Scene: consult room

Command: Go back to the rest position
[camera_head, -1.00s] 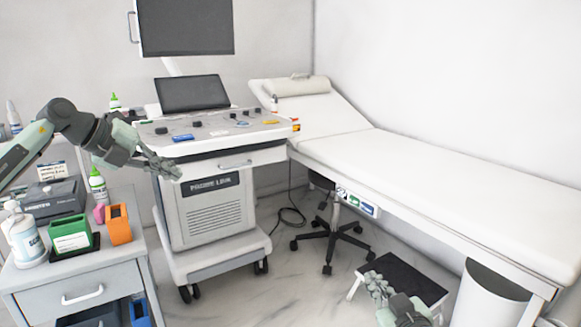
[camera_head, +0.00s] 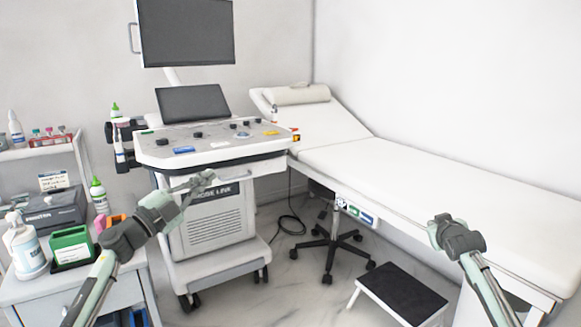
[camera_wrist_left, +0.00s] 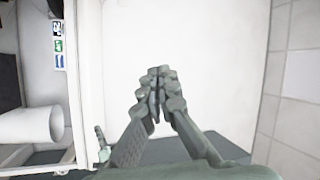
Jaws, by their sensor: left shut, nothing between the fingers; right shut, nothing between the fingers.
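My left gripper (camera_head: 203,181) is shut and empty. It hangs in front of the ultrasound cart (camera_head: 212,215), its fingers overlapping the cart's front panel in the head view. In the left wrist view the same gripper (camera_wrist_left: 158,80) has its fingers together against a white surface. My right gripper (camera_head: 436,222) is shut and empty at the right, in front of the exam couch (camera_head: 440,185) in the head view. I cannot tell the exact gap between either gripper and what is behind it.
A cabinet (camera_head: 75,292) at the left carries a pump bottle (camera_head: 27,250), a green box (camera_head: 71,246) and a grey device (camera_head: 52,210). A black-topped step stool (camera_head: 402,292) and a wheeled stool base (camera_head: 327,240) stand by the couch.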

